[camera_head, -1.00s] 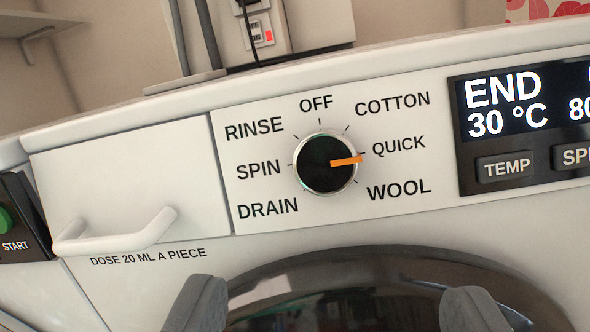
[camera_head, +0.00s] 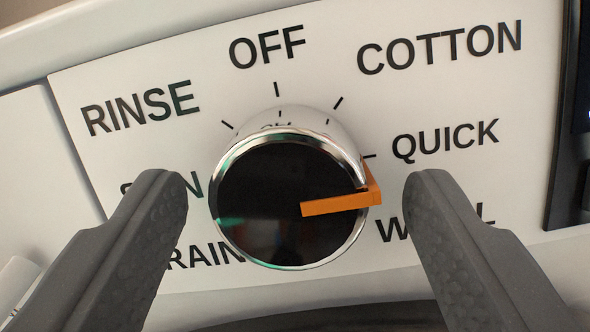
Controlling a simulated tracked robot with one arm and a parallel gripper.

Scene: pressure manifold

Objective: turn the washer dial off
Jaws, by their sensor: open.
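The washer dial (camera_head: 262,205) is a round black knob with a shiny chrome rim, in the middle of the view. Its orange pointer (camera_head: 338,203) points right, toward the QUICK mark. The OFF label (camera_head: 267,47) is above the dial, with a tick below it. My gripper (camera_head: 293,190) is open, with one grey finger to the left of the dial and one to the right. Gaps show between both fingers and the dial, so it is not gripped. The fingers cover parts of the SPIN, DRAIN and WOOL labels.
The white label panel (camera_head: 330,90) surrounds the dial, with RINSE upper left and COTTON upper right. The edge of the dark display (camera_head: 570,150) is at the far right. A white drawer handle (camera_head: 15,282) shows at the lower left edge.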

